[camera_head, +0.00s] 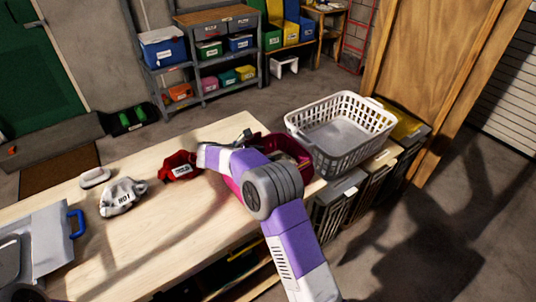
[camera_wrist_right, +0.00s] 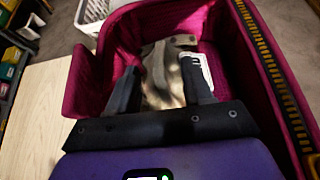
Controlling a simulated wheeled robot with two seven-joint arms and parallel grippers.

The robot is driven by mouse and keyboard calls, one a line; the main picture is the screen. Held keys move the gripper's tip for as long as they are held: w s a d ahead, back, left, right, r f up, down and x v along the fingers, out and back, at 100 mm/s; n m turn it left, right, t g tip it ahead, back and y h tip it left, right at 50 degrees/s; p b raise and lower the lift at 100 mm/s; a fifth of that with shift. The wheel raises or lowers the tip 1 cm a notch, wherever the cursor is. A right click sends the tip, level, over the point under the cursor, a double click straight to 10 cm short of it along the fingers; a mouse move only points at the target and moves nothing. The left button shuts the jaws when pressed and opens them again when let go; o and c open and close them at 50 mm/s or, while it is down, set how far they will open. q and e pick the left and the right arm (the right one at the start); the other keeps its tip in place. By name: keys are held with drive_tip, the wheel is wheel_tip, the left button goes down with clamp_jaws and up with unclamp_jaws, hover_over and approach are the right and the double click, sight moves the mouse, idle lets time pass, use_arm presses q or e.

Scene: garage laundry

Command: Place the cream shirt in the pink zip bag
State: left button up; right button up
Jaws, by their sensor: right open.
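The pink zip bag (camera_head: 290,147) stands open on the right end of the table, partly hidden behind my right arm. In the right wrist view, its magenta wall (camera_wrist_right: 85,85) and dark zip edge surround the fingers. The cream shirt (camera_wrist_right: 158,92) lies bunched inside the bag, with a white label beside it. My right gripper (camera_wrist_right: 160,75) is open over the bag, its two dark fingers on either side of the shirt. Whether they touch the cloth cannot be told. In the head view, the right gripper (camera_head: 242,138) is mostly hidden. My left gripper is not in view.
A grey bundle marked HOT (camera_head: 122,197), a red one (camera_head: 180,167) and a small white object (camera_head: 95,178) lie on the table (camera_head: 150,235). A grey box with a blue handle (camera_head: 45,235) is at left. A white basket (camera_head: 342,130) stands beyond the bag.

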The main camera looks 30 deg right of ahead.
drive_tip(key=p+v, duration=0.1)
drive_tip(key=v, duration=0.8)
drive_tip(key=shift+a+r+p, duration=0.1)
drive_tip(key=shift+a+p, duration=0.05)
drive_tip(key=shift+p, duration=0.2)
